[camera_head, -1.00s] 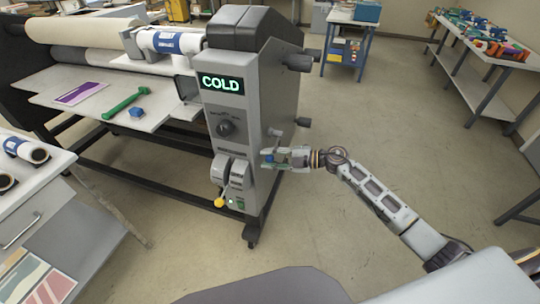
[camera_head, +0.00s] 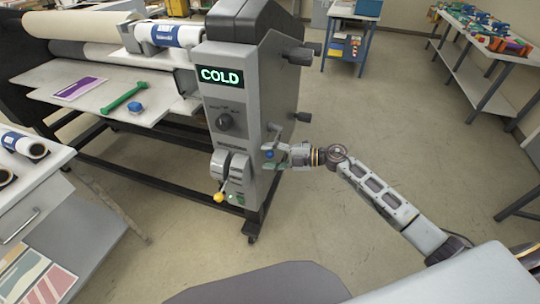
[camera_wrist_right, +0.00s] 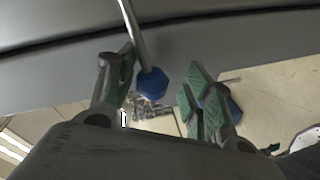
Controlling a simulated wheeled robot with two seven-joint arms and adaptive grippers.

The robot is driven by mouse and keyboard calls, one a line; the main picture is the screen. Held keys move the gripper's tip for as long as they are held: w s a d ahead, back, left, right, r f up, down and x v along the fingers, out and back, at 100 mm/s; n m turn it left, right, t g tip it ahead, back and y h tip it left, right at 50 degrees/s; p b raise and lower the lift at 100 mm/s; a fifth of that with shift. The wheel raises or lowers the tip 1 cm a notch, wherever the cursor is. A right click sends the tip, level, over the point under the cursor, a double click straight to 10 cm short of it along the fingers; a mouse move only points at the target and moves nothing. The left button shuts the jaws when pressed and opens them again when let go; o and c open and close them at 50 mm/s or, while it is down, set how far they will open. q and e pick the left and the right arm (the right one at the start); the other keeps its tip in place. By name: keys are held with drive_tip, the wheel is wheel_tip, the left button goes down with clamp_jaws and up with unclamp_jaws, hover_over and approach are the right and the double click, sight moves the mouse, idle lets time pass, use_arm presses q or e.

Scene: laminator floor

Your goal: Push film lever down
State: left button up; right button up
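The grey laminator (camera_head: 232,108) shows "COLD" on its display. A lever with a blue knob (camera_head: 269,154) is at its right side; its metal rod and blue knob (camera_wrist_right: 151,83) show large in the right wrist view. My right gripper (camera_head: 268,157) is open at this lever. In the wrist view the knob lies between the two green-padded fingers (camera_wrist_right: 157,82), nearer the left one, with a visible gap to the right one. A second lever with a yellow knob (camera_head: 219,197) is low on the front panel. Which lever is the film lever is not labelled legibly. My left gripper is not in view.
A round dial (camera_head: 225,121) and black side knobs (camera_head: 299,56) project from the laminator. Its feed table (camera_head: 75,102) holds a green tool (camera_head: 125,97) and a blue piece (camera_head: 136,107). A white cabinet (camera_head: 30,185) stands at left.

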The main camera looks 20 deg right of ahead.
drive_tip(key=shift+d+r, duration=0.15)
drive_tip(key=shift+r, duration=0.05)
drive_tip(key=v, duration=1.1)
drive_tip(key=shift+d, duration=0.3)
idle(0.7)
